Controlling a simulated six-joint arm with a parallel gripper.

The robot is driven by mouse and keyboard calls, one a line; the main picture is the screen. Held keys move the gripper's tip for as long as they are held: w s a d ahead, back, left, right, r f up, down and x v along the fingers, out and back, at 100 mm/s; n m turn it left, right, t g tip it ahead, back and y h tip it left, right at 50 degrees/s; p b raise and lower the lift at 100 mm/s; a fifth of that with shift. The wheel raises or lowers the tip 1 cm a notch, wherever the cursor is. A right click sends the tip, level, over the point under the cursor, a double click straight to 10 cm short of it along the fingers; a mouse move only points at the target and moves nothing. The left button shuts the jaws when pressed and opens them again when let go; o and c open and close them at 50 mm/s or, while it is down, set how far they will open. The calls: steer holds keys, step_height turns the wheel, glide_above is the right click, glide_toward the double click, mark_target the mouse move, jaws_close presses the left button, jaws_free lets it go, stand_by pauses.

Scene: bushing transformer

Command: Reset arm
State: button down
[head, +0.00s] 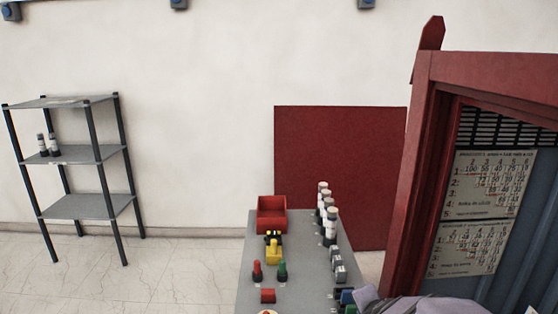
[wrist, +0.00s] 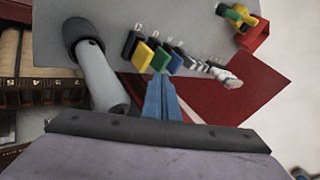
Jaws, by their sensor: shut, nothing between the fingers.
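My gripper (wrist: 163,82) shows in the wrist view as two blue fingers shut together with nothing between them. The fingertips appear just below a row of padlock-like pieces, including a green one (wrist: 143,55) and a yellow one (wrist: 160,60). I cannot tell how far above the table they are. A grey cylinder with a dark end (wrist: 98,75) appears left of the fingers, apart from them; I cannot tell what it is. In the head view, part of my lavender arm shows at the bottom right, and the fingers cannot be made out.
A grey table (head: 255,240) bears a red bin (head: 272,222), white-and-dark bushings (head: 330,225), a yellow piece (head: 273,252) and small coloured pieces. A red-framed cabinet (head: 420,165) with number charts stands close at right. A shelf (head: 75,207) stands far left, with clear floor between.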

steer(key=s+a+f+n+g+y, duration=0.2)
steer(key=s+a+n+g, duration=0.1)
steer(key=s+a+n, duration=0.35)
steer(key=s+f+n+g, duration=0.1)
steer(key=s+n, duration=0.3)
steer(key=s, duration=0.4)
steer(key=s+f+n+g+p, duration=0.1)
steer(key=s+n+g, duration=0.3)
steer(key=s, duration=0.5)
steer(key=shift+f+h, duration=0.4)
steer(key=shift+f, duration=0.2)
steer(key=shift+a, duration=0.15)
